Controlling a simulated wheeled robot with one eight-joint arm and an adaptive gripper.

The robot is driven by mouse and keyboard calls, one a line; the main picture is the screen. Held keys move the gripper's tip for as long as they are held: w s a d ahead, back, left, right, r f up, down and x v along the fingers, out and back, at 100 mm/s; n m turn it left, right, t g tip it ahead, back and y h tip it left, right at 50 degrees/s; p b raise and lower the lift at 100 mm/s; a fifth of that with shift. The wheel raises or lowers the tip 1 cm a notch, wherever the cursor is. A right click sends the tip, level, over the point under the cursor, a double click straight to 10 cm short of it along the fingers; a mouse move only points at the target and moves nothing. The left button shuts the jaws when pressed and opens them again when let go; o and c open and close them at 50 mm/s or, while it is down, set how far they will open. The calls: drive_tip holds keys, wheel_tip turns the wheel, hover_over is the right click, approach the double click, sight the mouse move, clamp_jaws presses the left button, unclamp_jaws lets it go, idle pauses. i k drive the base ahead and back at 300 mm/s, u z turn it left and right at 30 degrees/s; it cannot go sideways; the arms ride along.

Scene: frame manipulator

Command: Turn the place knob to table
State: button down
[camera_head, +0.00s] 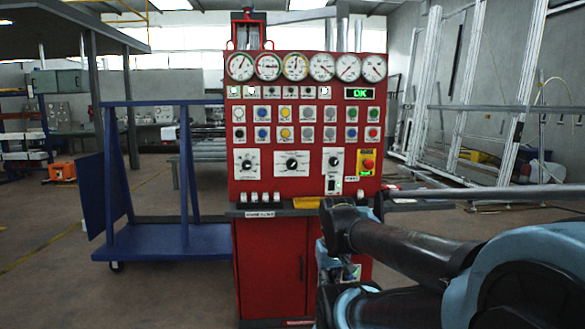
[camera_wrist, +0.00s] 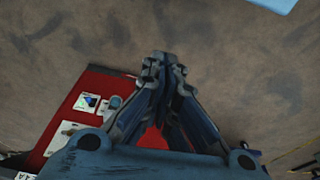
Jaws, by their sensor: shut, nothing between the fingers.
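A red control panel (camera_head: 268,184) stands ahead in the head view. Three rotary knobs sit on white dial plates in its lower part: a left one (camera_head: 247,162), a middle one (camera_head: 291,164) and a right one (camera_head: 333,161). Their labels are too small to read, so I cannot tell which is the place knob. In the wrist view my gripper (camera_wrist: 163,66) is shut and empty. Its fingers are over brown floor, with part of the red panel (camera_wrist: 50,135) behind to the left. In the head view my arm covers the panel's lower right.
A red emergency button on a yellow plate (camera_head: 367,165) is right of the knobs. A dark ledge (camera_head: 275,210) juts out below them. A blue cart (camera_head: 160,238) stands to the left, and metal frames (camera_head: 470,90) to the right. The floor at front left is clear.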

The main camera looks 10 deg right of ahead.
sight(291, 163)
drive_tip(key=z, duration=2.05)
drive_tip(key=k, duration=0.9)
drive_tip(key=u, duration=0.95)
drive_tip(key=i, duration=1)
